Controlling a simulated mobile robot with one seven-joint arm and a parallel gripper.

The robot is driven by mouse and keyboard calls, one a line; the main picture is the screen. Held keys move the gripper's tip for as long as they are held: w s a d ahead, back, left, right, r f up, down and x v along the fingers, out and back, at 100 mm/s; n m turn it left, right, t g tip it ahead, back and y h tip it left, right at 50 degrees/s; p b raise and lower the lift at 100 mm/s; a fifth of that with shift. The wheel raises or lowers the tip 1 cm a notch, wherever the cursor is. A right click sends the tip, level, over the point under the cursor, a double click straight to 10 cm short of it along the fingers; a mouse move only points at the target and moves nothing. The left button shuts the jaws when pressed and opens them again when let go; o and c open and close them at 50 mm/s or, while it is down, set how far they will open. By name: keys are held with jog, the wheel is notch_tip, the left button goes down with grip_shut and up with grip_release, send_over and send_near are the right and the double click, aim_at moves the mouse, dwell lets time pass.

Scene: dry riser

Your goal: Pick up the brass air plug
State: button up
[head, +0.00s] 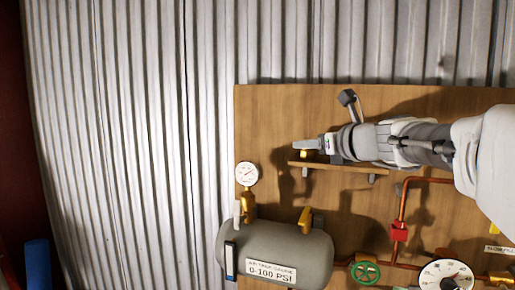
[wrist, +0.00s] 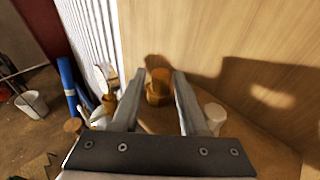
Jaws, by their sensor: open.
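The brass air plug (wrist: 158,88) stands upright on a small wooden shelf (wrist: 235,150). In the wrist view it lies between the two fingers of my gripper (wrist: 158,74), with a gap showing on each side. In the head view the gripper (head: 308,143) is at the shelf's left end, and a small part of the brass plug (head: 306,154) shows just below the fingers. The gripper is open and holds nothing. The fingers hide most of the plug in the head view.
A pale round-topped piece (wrist: 215,113) stands just outside the right finger. The wooden backboard (head: 265,115) rises behind the shelf. Below are a pressure gauge (head: 246,174), a grey air tank (head: 285,250), red pipework (head: 402,210) and a green valve wheel (head: 365,272).

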jog(key=shift+w+a+f, duration=0.1)
jog(key=shift+w+a, duration=0.15)
jog(key=shift+w, duration=0.3)
grip_shut()
